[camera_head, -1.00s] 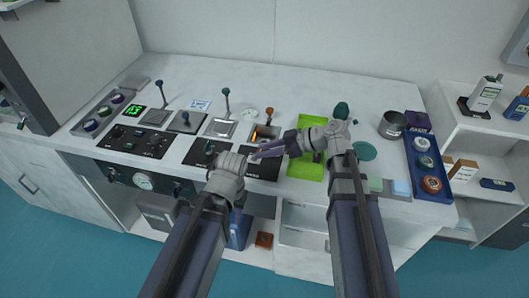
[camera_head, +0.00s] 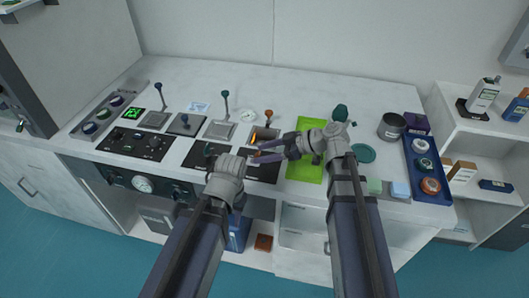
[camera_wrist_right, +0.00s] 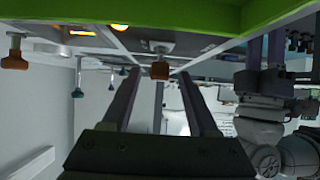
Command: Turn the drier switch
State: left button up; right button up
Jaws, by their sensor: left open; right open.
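No readable label marks the drier switch. An orange-brown knob (camera_wrist_right: 160,69) shows in the right wrist view between the fingertips of my right gripper (camera_wrist_right: 158,78); I cannot tell whether they touch it. In the head view my right gripper (camera_head: 268,147) points left over the dark panel (camera_head: 262,172) at the counter's front, fingers spread. My left gripper (camera_head: 236,160) is just left of and below it, over the same front panels; its fingers are hard to make out, but it is open. The grippers and arms hide part of the panel.
Upright levers with blue (camera_head: 158,86), dark green (camera_head: 225,94) and orange (camera_head: 268,114) knobs stand behind the front panels. A green mat (camera_head: 305,172) lies partly under my right arm. A blue tray (camera_head: 441,196) stands at right.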

pick_arm(q)
notch_tip(320, 180, up, 10)
jog(key=p, duration=0.9)
jog(key=shift+p, duration=0.35)
pick_arm(e)
notch_tip(320, 180, up, 10)
jog(key=shift+f, duration=0.1)
